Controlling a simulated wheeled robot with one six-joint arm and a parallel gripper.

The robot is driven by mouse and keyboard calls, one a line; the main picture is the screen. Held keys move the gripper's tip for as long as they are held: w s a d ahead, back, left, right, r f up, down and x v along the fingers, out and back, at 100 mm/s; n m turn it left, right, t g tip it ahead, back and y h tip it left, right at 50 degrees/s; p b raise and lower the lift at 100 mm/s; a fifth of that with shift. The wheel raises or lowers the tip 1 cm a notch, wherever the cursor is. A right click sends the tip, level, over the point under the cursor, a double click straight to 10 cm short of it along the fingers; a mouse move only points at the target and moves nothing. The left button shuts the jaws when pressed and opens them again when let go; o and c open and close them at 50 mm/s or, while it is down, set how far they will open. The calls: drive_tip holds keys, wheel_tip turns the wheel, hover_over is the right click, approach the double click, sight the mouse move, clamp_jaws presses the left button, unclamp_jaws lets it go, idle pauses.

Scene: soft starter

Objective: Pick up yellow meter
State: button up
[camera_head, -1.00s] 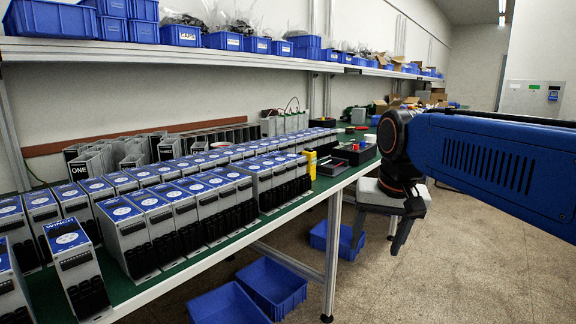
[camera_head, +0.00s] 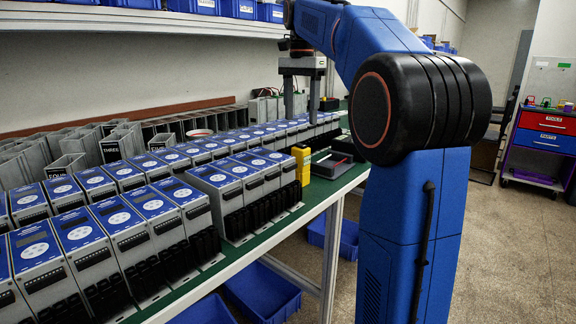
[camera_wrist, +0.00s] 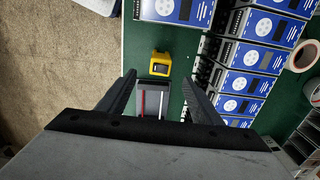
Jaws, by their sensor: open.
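The yellow meter (camera_head: 301,165) stands upright on the green bench, at the right end of the front row of blue-topped units. In the wrist view the yellow meter (camera_wrist: 161,57) is seen from above, just beyond the space between the fingertips. My gripper (camera_head: 301,112) points down over the bench, above and behind the meter in the head view. The gap in height to the meter is hard to judge.
Rows of blue-topped units (camera_head: 130,212) stand close to the meter's left. A dark tray (camera_wrist: 152,102) lies next to the meter. A shelf (camera_head: 150,22) with blue bins runs above the bench.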

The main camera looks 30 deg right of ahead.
drive_tip(key=shift+w+f, duration=0.1)
drive_tip(key=shift+w, duration=0.15)
approach(301, 166)
drive_tip(key=f, duration=0.1)
drive_tip(key=w+f, duration=0.1)
drive_tip(key=f, duration=0.1)
drive_tip(key=w+d+f, duration=0.1)
drive_tip(key=f, duration=0.1)
drive_tip(key=shift+w+f, duration=0.2)
drive_tip(key=shift+d+f, duration=0.15)
drive_tip(key=shift+f, duration=2.7)
drive_tip(key=c, duration=1.3)
